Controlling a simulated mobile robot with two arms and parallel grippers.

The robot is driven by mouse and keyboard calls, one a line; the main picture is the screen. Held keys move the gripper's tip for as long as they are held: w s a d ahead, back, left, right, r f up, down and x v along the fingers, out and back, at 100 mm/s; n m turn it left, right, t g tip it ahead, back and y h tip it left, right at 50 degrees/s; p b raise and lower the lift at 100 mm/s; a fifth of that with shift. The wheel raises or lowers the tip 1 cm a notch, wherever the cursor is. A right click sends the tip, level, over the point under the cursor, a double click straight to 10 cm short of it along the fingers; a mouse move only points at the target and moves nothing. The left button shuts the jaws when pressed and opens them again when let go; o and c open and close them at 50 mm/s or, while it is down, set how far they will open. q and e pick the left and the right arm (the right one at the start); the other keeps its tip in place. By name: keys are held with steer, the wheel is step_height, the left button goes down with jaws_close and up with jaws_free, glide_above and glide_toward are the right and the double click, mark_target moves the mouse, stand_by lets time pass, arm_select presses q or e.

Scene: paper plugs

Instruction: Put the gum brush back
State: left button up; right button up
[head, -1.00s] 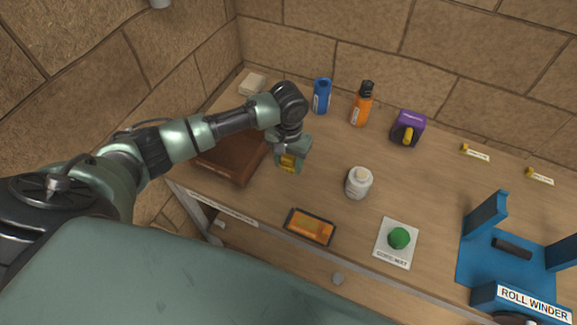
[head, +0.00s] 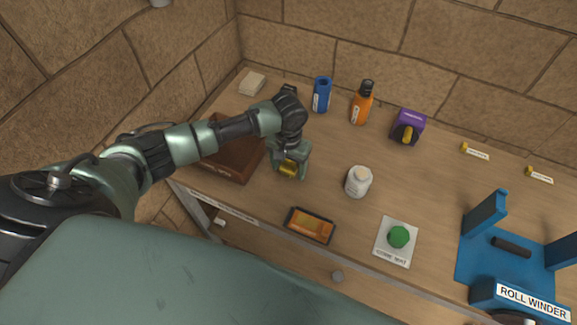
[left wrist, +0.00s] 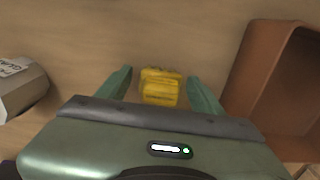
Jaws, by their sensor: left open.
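My left gripper (head: 290,171) is open, pointing down just right of the brown box. A small yellow ribbed block (left wrist: 160,87) lies between its two spread fingers (left wrist: 160,90), apart from both in the left wrist view. It also shows in the head view as a yellow patch (head: 289,168), partly covered by the gripper. I cannot make out which thing is the gum brush. My right gripper is not in view.
A brown open box (head: 232,160) stands close beside the gripper. An orange tray (head: 310,225) and a green knob on a card (head: 398,237) lie near the front edge. Blue, orange and purple items (head: 408,127) stand behind. The blue roll winder (head: 510,260) is at right.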

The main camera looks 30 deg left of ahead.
mark_target(288, 162)
arm_select(q)
step_height(288, 162, up, 12)
steer(key=shift+r+b, duration=0.15)
steer(key=shift+b, duration=0.4)
